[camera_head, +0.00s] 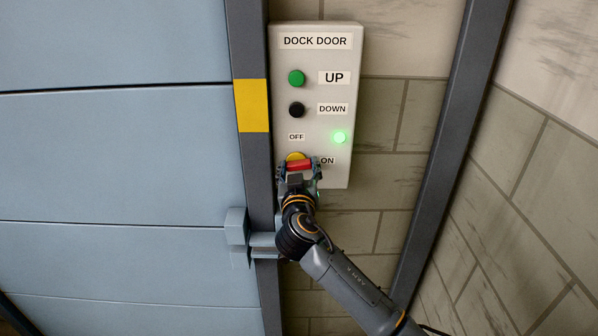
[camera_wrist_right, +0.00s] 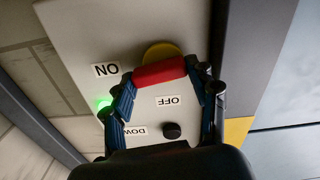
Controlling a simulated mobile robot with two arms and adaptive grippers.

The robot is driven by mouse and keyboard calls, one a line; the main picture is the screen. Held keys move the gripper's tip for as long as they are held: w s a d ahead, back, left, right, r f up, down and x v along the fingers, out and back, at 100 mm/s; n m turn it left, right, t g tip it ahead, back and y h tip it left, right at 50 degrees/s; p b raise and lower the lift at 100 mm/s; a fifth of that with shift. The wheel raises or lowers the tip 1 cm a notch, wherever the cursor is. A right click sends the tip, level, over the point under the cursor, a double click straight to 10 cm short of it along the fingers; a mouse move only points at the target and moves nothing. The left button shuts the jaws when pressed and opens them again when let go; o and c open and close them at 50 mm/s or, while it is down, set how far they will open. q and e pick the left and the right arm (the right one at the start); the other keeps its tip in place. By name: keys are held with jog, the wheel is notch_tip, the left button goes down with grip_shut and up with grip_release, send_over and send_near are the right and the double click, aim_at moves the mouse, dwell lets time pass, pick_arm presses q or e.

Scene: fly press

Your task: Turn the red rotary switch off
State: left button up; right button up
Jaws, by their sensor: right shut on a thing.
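The red rotary switch (camera_head: 299,165) sits on a yellow round base at the bottom of the grey "DOCK DOOR" panel (camera_head: 315,55). Its red handle lies nearly level, towards the ON label (camera_head: 327,161); the OFF label (camera_head: 296,137) is above it. My right gripper (camera_head: 300,172) is shut on the handle, with one finger at each end. In the right wrist view the red handle (camera_wrist_right: 159,72) lies between the fingertips, in front of the yellow base (camera_wrist_right: 160,52). My left gripper is not in view.
A green UP button (camera_head: 296,78) and a black DOWN button (camera_head: 297,109) are above the switch. A green lamp (camera_head: 340,137) glows at the right. A dark door frame with a yellow patch (camera_head: 252,105) runs close along the panel's left.

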jog(key=n, duration=0.2)
jog(key=shift+r+n, duration=0.1)
jog(key=shift+n, duration=0.3)
jog(key=n, duration=0.2)
jog(key=n+p, duration=0.1)
jog(key=n, duration=0.1)
jog(key=shift+a+r, duration=0.15)
jog(key=shift+a, duration=0.05)
jog(key=n+p, duration=0.2)
jog(key=n, duration=0.3)
jog(key=shift+a, duration=0.15)
jog(key=shift+a+n+p, duration=0.1)
jog(key=shift+n+p, duration=0.75)
jog(key=shift+n, duration=1.15)
jog(key=shift+f, duration=0.2)
jog(key=o, duration=1.1)
jog(key=shift+o, duration=0.2)
